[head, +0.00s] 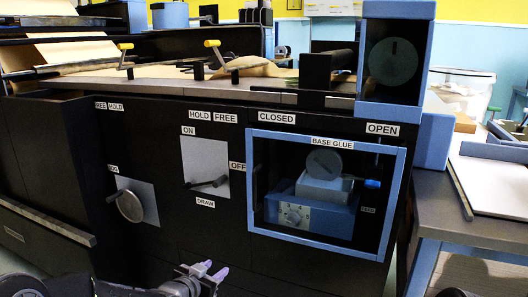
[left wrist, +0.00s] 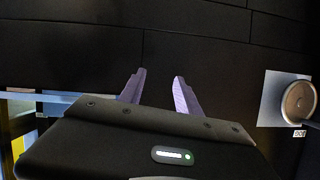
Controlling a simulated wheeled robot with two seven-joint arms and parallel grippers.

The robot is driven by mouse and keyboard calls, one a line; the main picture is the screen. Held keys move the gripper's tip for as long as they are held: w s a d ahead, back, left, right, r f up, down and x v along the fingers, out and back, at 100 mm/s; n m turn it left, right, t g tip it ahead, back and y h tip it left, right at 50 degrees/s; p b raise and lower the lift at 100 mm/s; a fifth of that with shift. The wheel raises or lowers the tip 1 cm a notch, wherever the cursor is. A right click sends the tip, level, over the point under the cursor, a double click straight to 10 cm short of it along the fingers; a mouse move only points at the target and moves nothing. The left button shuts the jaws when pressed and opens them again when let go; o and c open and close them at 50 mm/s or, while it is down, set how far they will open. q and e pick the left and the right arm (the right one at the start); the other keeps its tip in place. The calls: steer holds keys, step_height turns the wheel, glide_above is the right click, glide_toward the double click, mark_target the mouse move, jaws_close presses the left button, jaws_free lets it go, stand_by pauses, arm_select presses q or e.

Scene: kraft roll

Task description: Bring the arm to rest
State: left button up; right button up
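My left gripper (head: 214,268) is low in the middle of the head view, in front of the black machine's lower front panel (head: 160,240). In the left wrist view its two pale purple fingers (left wrist: 159,76) stand apart with nothing between them, so it is open and empty. Dark panelling lies beyond the fingertips. My right gripper does not show.
The machine front carries a round knob (head: 130,206), a draw lever (head: 208,184) and a blue-framed base glue window (head: 326,238). The knob also shows at the right of the left wrist view (left wrist: 298,101). A grey side table (head: 480,212) stands at the right.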

arm_select(q)
steer(key=s+d+f+n+g, duration=0.2)
steer(key=s+f+n+g, duration=0.1)
steer(key=s+f, duration=0.7)
steer(key=s+d+f+n+g, duration=0.25)
steer(key=s+f, duration=0.55)
steer(key=f, duration=0.4)
steer(key=s+d+f+n+g, duration=0.1)
steer(key=s+f+g, duration=0.3)
steer(key=s, duration=0.6)
steer(key=s+d+f+n+g, duration=0.1)
steer(key=s+f+g, duration=0.1)
steer(key=s+f, duration=0.6)
steer(key=s+r+p, duration=0.2)
steer(key=r+p, duration=1.5)
steer(key=r, duration=0.2)
steer(key=s+d+r+p, duration=0.1)
steer(key=s+r+p, duration=0.1)
steer(key=r+p, duration=1.6)
steer(key=shift+s+r, duration=0.15)
steer(key=shift+r, duration=0.3)
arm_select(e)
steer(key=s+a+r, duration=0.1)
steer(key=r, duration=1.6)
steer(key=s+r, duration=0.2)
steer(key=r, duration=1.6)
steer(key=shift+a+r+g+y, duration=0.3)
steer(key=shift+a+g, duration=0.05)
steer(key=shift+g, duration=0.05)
